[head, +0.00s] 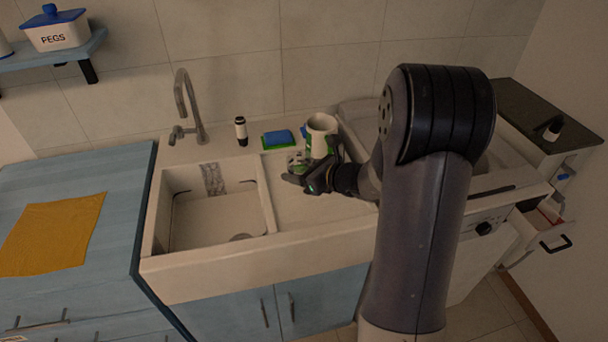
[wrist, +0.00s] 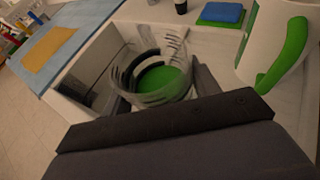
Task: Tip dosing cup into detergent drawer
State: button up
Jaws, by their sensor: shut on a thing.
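The dosing cup is a clear cup (wrist: 152,78) with dark bands and green at its bottom. It sits between the two fingers of my gripper (wrist: 163,96) in the wrist view, and the gripper is shut on it. In the head view my gripper (head: 309,174) is above the white counter right of the sink basin. The cup (head: 297,160) shows there in part, close to upright. I cannot tell whether the green is liquid. An open white drawer (head: 545,236) with a black handle juts out at the far right. I cannot tell whether it is the detergent drawer.
A white-and-green jug (head: 320,128) stands just behind my gripper. A blue sponge on a green pad (head: 277,139) and a small black-and-white bottle (head: 241,131) stand behind the sink (head: 215,212). A white appliance with a black knob (head: 484,228) is right of my arm.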

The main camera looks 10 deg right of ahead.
aim_at(542, 226)
jog(key=l+z, duration=0.1)
jog(key=z, duration=1)
jog(key=i+l, duration=0.15)
jog(key=l, duration=0.2)
jog(key=i+l, duration=0.1)
jog(key=l, duration=0.25)
jog(key=i+l+z, duration=0.1)
jog(key=l, duration=0.25)
jog(key=i+l, duration=0.05)
